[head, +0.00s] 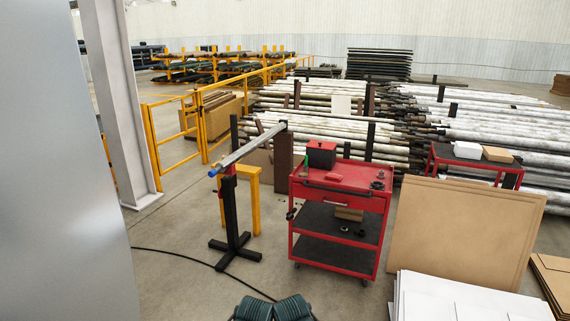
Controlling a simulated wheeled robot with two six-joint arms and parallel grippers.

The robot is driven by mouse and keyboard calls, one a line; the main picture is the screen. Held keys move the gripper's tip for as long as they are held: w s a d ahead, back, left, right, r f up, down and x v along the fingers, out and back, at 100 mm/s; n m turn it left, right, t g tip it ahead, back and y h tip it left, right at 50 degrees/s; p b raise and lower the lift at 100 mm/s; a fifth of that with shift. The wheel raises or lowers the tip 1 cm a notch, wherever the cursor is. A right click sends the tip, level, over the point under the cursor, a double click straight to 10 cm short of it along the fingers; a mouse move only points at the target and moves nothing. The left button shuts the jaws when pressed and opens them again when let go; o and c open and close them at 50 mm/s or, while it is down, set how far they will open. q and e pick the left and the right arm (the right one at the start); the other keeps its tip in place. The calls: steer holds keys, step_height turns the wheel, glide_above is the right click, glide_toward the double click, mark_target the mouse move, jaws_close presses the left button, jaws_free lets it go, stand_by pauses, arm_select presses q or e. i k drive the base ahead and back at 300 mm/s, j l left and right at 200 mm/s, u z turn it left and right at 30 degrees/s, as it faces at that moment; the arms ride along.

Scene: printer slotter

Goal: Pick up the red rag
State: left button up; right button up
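A black stand (233,222) holding a long metal bar is left of the cart. A large cardboard sheet (455,232) leans at its right, with white boxes (470,298) in front. A dark cable (195,262) crosses the open floor at left.

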mark_target(334, 176)
steer(key=i+z, duration=0.15)
steer(key=i, duration=0.5)
steer(key=i+j+z, duration=0.1)
steer(key=i, duration=0.5)
steer(key=i+j+z, duration=0.15)
steer(key=i, duration=0.5)
steer(key=i+j+z, duration=0.3)
steer(key=i+z, duration=0.15)
steer(key=i+j+z, duration=0.95)
steer(key=j, duration=0.35)
steer(key=i+j, duration=0.15)
steer(key=j, duration=0.15)
steer(key=i+j+z, duration=0.15)
steer(key=j, duration=0.15)
